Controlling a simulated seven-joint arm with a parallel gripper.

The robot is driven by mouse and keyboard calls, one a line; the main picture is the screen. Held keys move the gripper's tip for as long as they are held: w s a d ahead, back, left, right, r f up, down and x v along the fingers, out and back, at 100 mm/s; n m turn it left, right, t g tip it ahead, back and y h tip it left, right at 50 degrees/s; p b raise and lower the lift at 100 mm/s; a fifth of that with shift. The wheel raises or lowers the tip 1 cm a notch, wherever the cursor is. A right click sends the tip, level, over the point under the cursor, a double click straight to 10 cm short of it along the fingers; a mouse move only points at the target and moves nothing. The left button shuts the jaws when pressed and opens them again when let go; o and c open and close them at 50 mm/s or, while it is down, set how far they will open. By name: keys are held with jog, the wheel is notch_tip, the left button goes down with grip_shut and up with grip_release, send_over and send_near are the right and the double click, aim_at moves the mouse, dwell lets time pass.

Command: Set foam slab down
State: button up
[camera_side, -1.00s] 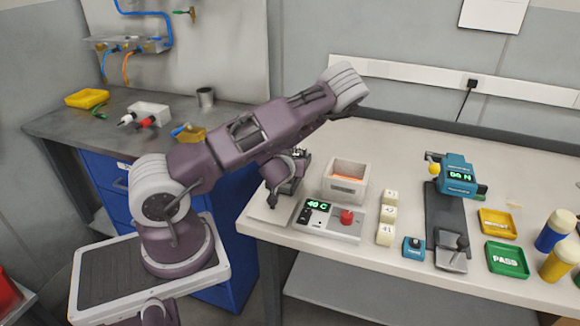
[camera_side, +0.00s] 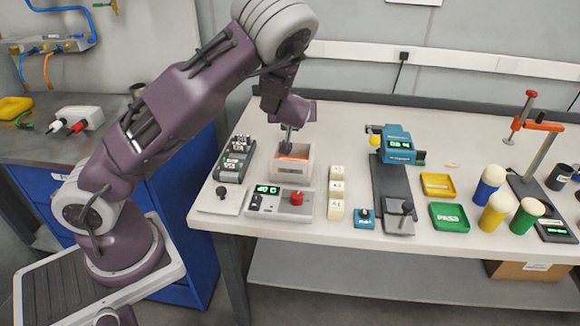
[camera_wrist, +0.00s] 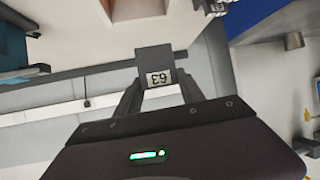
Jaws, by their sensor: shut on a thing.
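My gripper (camera_side: 289,126) points down over the open-topped pale box (camera_side: 276,167), whose inside glows orange. It is shut on a small dark grey slab (camera_wrist: 154,60) with a white label, which reads 63 upside down in the wrist view. I take this to be the foam slab. In the side view the slab (camera_side: 287,142) is a thin dark piece at the box opening, and I cannot tell whether it touches the box. The fingers (camera_wrist: 160,95) stand on either side of it in the wrist view.
A dark rack (camera_side: 234,160) with several labelled pieces stands left of the box. A control panel (camera_side: 280,202) with a red knob lies in front. To the right are white blocks (camera_side: 336,190), a blue gauge (camera_side: 397,145), a yellow tray (camera_side: 437,186) and a green PASS tray (camera_side: 449,217).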

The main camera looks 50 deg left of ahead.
jog(key=f, duration=1)
jog(key=shift+w+d, duration=0.2)
jog(key=shift+d, duration=0.2)
jog(key=shift+f, duration=0.15)
jog(key=shift+f, duration=0.45)
jog(key=o, duration=1)
